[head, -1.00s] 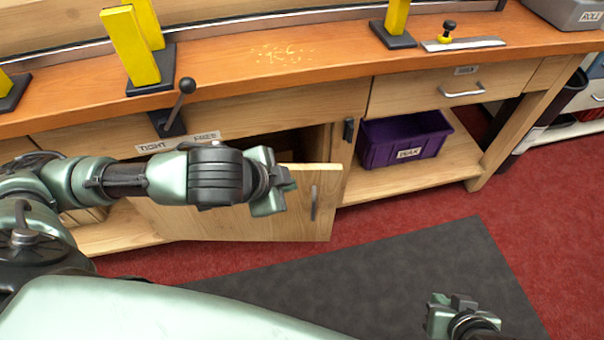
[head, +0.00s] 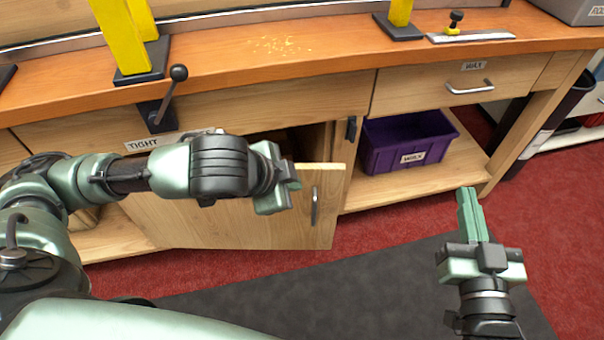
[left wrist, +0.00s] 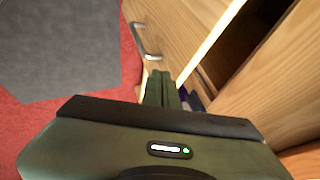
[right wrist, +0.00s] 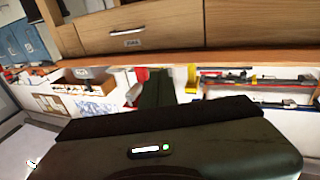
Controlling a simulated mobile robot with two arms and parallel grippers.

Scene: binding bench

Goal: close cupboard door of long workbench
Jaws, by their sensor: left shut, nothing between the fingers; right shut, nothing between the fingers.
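The cupboard door (head: 230,218) of the long workbench (head: 225,85) stands ajar, swung out from the dark cupboard opening (head: 318,145). Its grey bar handle (head: 315,207) is near the right, free edge. In the left wrist view the door (left wrist: 185,28) and handle (left wrist: 147,42) show beyond my fingers. My left gripper (head: 293,181) is shut and empty, in front of the door's upper part, left of the handle; I cannot tell whether it touches. My right gripper (head: 468,197) is shut and empty, to the right of the door and in front of the open shelf.
A purple bin (head: 405,142) sits on the open shelf right of the cupboard, below a drawer (head: 455,85) with a metal handle. A black lever (head: 166,95) juts from the bench front. A dark mat (head: 330,290) lies on the red floor (head: 385,222).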

